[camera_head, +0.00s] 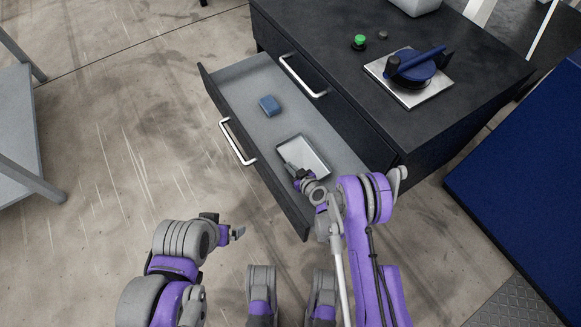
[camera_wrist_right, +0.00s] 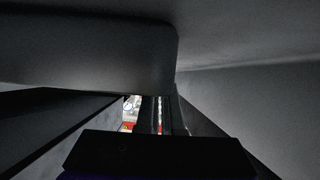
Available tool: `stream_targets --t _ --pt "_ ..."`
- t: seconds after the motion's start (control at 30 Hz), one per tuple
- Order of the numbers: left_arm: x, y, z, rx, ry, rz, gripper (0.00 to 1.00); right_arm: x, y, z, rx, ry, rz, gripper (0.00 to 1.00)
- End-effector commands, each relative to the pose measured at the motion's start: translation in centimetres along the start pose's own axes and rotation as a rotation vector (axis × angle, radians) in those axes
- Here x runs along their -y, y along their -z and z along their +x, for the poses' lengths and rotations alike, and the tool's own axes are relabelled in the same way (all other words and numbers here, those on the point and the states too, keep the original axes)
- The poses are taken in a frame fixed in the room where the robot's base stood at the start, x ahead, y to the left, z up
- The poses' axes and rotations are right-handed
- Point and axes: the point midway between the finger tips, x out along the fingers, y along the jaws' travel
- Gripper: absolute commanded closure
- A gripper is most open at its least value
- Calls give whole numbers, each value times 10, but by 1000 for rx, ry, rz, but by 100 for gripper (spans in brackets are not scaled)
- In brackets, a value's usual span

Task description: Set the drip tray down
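The drip tray (camera_head: 318,163), a pale shallow rectangular tray, is in the right part of the open drawer (camera_head: 262,138). In the head view I cannot tell whether it touches the drawer floor. My right gripper (camera_head: 292,169) is at the tray's near left rim, its fingers close together and apparently shut on that rim. The dark right wrist view shows a rounded grey tray corner (camera_wrist_right: 95,50) close above the narrow fingers (camera_wrist_right: 155,115); the exact contact is hidden. My left gripper (camera_head: 238,233) is outside the drawer, over the floor, and looks empty; its finger gap is unclear.
A blue block (camera_head: 269,105) lies in the drawer, apart from the tray. The drawer front has a pale handle (camera_head: 237,142). On the dark cabinet top stand a blue carousel device (camera_head: 413,70) on a metal plate and a green button (camera_head: 359,40). A blue panel (camera_head: 530,170) is at right.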

Motion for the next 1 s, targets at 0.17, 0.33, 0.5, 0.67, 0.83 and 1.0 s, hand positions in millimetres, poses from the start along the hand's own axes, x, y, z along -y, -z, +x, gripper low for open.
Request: stream_targets --t 0.17,0.33,0.5,0.67,0.83,1.0 --pt "0 0 -1 0 0 0 0 0 1 -1 0 0 0 100" --pt "0 0 2 1 0 0 0 0 -1 0 0 0 0 87" --pt "0 0 1 0 0 0 0 0 -1 0 0 0 0 66" --pt "0 0 1 0 0 0 0 0 -1 0 0 0 0 66" --pt "0 1 -2 -1 0 0 0 0 2 -4 0 0 0 66" --pt "0 2 -8 -2 0 0 0 0 3 -31 -1 -2 1 66"
